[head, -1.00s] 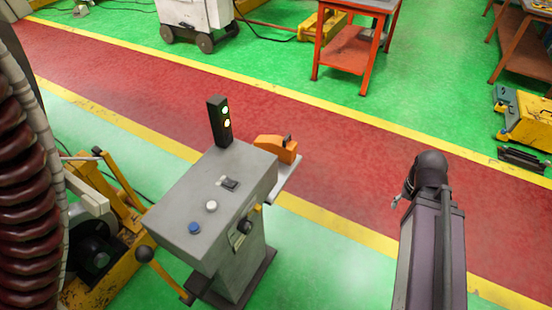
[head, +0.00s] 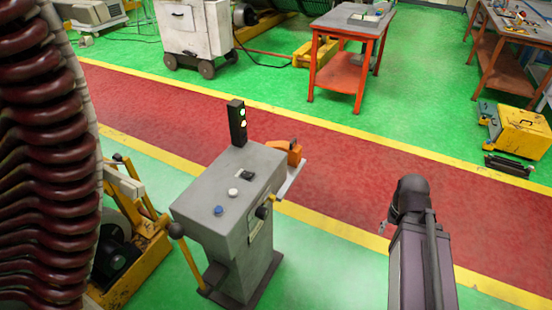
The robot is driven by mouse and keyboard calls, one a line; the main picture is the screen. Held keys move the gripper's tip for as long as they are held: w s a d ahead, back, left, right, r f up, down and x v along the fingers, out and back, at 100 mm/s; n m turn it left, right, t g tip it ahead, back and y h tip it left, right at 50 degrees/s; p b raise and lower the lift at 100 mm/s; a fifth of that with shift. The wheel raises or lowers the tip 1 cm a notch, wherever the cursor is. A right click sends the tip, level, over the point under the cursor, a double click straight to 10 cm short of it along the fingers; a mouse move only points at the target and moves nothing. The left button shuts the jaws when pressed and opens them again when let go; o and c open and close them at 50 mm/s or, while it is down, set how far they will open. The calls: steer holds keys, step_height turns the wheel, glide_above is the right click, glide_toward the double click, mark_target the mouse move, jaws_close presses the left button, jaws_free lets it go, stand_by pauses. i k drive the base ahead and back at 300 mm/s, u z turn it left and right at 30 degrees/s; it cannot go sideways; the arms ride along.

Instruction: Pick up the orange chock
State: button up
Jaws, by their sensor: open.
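The orange chock (head: 288,151) sits on a light grey shelf (head: 292,178) at the far right side of the grey control pedestal (head: 215,185). A dark piece stands up from its top. My gripper (head: 383,227) is mostly hidden behind the dark end joint of my arm; only a small grey tip shows. It is open, to the right of the chock and well apart from it in the picture. Nothing is seen in it.
The pedestal carries a black light tower (head: 237,124), buttons and a lever with a dark knob (head: 177,230). A large dark red coil (head: 38,150) fills the left edge. An orange table (head: 347,72) stands beyond the red walkway (head: 370,165), which is clear.

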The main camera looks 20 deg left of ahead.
mark_target(294, 151)
steer(key=u, duration=0.3)
steer(key=i, duration=0.95)
